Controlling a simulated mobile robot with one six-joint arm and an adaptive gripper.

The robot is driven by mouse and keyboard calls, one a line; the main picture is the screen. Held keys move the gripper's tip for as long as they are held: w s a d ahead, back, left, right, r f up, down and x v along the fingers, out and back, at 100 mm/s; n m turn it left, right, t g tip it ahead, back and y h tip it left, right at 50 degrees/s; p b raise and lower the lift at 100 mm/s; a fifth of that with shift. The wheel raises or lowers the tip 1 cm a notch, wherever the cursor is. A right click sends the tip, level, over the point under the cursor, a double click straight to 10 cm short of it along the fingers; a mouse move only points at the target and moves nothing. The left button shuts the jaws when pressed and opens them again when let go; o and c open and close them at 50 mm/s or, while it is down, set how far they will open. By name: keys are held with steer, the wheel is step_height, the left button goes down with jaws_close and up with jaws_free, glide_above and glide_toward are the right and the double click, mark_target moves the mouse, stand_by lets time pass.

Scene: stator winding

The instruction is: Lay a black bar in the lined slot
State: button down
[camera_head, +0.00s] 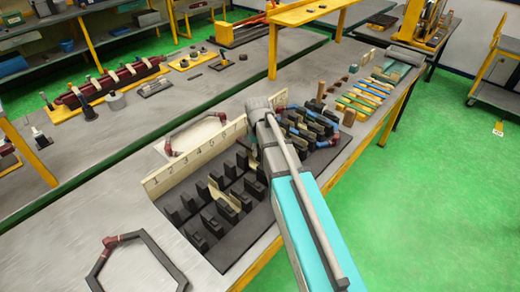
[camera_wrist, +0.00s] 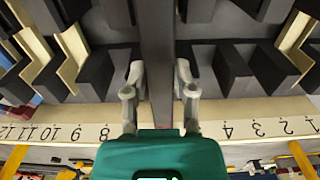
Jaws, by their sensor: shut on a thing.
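My gripper (camera_wrist: 159,78) is shut on a long black bar (camera_wrist: 157,28), with one grey finger on each side of it. The bar runs away from the gripper between rows of dark blocks (camera_wrist: 233,68) in the wrist view. Whether it rests on a slot floor or hangs above it I cannot tell. Cream liners (camera_wrist: 72,52) show in slots to both sides, another on the right (camera_wrist: 296,35). In the head view the block fixture (camera_head: 215,190) stands on the bench with a cream liner (camera_head: 222,198) in it; my arm hides most of the gripper and bar there.
A cream numbered strip (camera_head: 195,158) stands along the fixture's back edge. Blue-wrapped coils (camera_head: 322,138) sit on the fixture's right part. Coloured strips (camera_head: 365,97) lie farther right.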

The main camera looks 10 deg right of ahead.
mark_target(258, 164)
steer(key=shift+f+b, duration=3.75)
stand_by(0.9)
steer(key=shift+c, duration=1.8)
jaws_free()
steer(key=shift+s, duration=0.1)
steer(key=shift+r+p, duration=0.9)
step_height(258, 164, up, 7)
steer(key=p, duration=0.7)
steer(key=shift+r, duration=0.2)
